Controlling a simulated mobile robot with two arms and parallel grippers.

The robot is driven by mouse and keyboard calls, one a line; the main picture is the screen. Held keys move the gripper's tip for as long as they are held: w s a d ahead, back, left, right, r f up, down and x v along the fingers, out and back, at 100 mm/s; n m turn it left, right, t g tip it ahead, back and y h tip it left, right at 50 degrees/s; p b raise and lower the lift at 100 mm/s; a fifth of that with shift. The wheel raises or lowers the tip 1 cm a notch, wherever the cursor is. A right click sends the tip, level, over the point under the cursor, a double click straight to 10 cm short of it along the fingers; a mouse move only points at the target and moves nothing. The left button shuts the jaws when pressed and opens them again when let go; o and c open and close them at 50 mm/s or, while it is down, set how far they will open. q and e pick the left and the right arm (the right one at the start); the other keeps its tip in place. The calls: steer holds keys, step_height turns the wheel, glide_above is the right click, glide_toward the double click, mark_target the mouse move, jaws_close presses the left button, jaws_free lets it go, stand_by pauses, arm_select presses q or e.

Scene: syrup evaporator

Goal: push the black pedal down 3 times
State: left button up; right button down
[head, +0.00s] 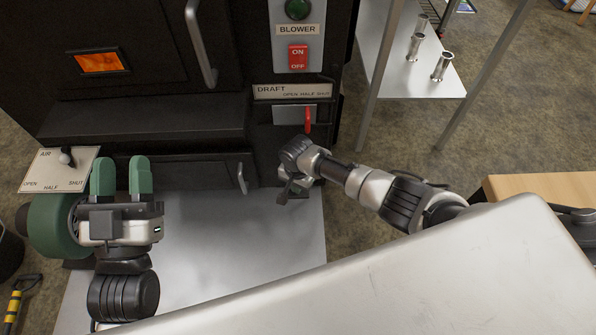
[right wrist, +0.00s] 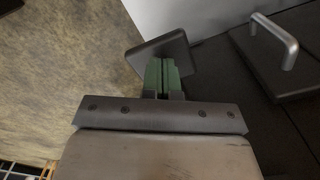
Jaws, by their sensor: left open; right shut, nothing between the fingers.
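The black pedal (right wrist: 146,50) is a dark square plate in the right wrist view, with part of it behind my right gripper (right wrist: 161,68). That gripper is shut and empty, its green fingers together and their tips over the plate; I cannot tell whether they touch it. In the head view the right hand points down low in front of the stove, and its fingers are hidden. I cannot make out the pedal clearly there. My left gripper (head: 121,174) is open and empty, in front of the stove at the left.
The black stove (head: 140,123) has a draft lever (head: 308,118), a red blower switch (head: 298,57) and an air slider plate (head: 58,168). A metal handle (right wrist: 274,38) shows in the right wrist view. A shelf (head: 420,75) with metal cups stands at the right.

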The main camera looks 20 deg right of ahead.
arm_select(q)
step_height(320, 180, down, 6)
steer(key=w+g+y+p, duration=0.1)
steer(key=g+y+p, duration=0.1)
steer(key=g, duration=0.3)
steer(key=shift+a, duration=0.45)
steer(key=shift+s+r, duration=0.1)
